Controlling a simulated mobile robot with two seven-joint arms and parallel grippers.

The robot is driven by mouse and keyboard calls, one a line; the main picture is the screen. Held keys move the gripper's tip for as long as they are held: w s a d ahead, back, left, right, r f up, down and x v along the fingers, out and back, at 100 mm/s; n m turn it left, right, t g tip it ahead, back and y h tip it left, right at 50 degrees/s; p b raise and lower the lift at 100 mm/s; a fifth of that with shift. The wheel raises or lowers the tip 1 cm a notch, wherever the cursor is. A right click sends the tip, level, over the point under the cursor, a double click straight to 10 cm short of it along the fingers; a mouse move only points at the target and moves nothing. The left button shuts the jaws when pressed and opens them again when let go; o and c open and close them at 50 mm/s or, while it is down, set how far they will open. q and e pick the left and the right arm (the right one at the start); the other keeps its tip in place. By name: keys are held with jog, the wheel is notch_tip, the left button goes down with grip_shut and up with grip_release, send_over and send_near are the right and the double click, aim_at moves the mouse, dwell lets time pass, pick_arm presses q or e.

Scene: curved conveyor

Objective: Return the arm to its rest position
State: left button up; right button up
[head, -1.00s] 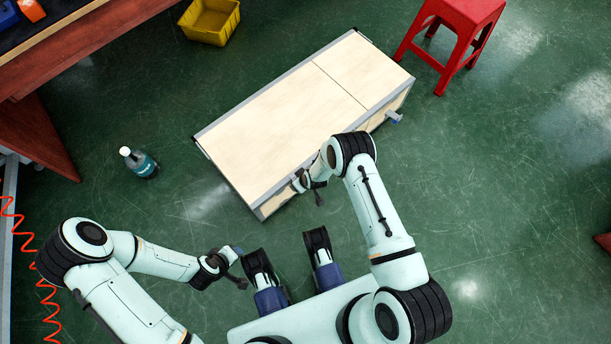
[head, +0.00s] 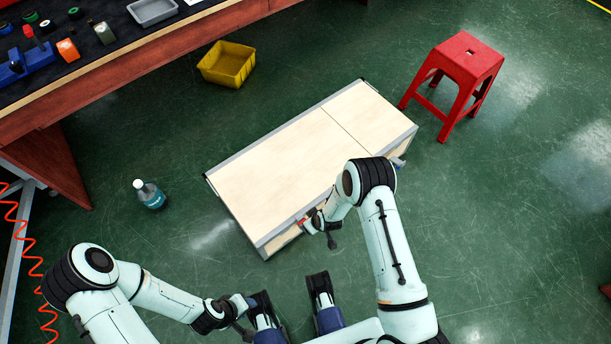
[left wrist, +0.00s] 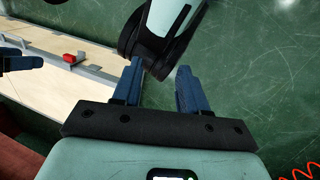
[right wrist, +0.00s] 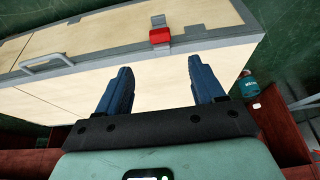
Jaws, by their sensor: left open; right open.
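My left gripper (left wrist: 157,85) is open and empty in the left wrist view, with a part of my own body beyond its fingers. In the head view my left gripper (head: 246,306) is low in the picture, near my base. My right gripper (right wrist: 160,77) is open and empty in the right wrist view, with a pale wooden box face behind its fingers. In the head view my right arm bends over the near end of the wooden-topped box (head: 285,150), and its gripper is mostly hidden by the wrist.
A red latch (right wrist: 160,36) sits on the box's edge. A red stool (head: 465,62) stands at the right, a yellow bin (head: 227,64) behind the box. A bottle (head: 149,194) stands on the floor at the left. A workbench (head: 130,62) fills the upper left.

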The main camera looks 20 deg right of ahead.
pick_arm(q)
notch_tip(320, 180, up, 15)
jog(key=s+d+g+p, duration=0.1)
jog(key=s+p, duration=0.1)
jog(key=p, duration=1.3)
jog(key=shift+s+d+g, duration=0.15)
jog(key=shift+s+g, duration=0.05)
jog(key=shift+g, duration=0.1)
pick_arm(e)
jog(key=s+a+r+m+g+y, duration=0.2)
jog(key=s+r+m+g, duration=0.3)
jog(key=s+r, duration=1.6)
jog(key=s+a+m, duration=0.1)
jog(key=s+m, duration=0.2)
jog(key=shift+r, duration=0.3)
jog(key=shift+s+d, duration=0.1)
jog(key=shift+s, duration=0.05)
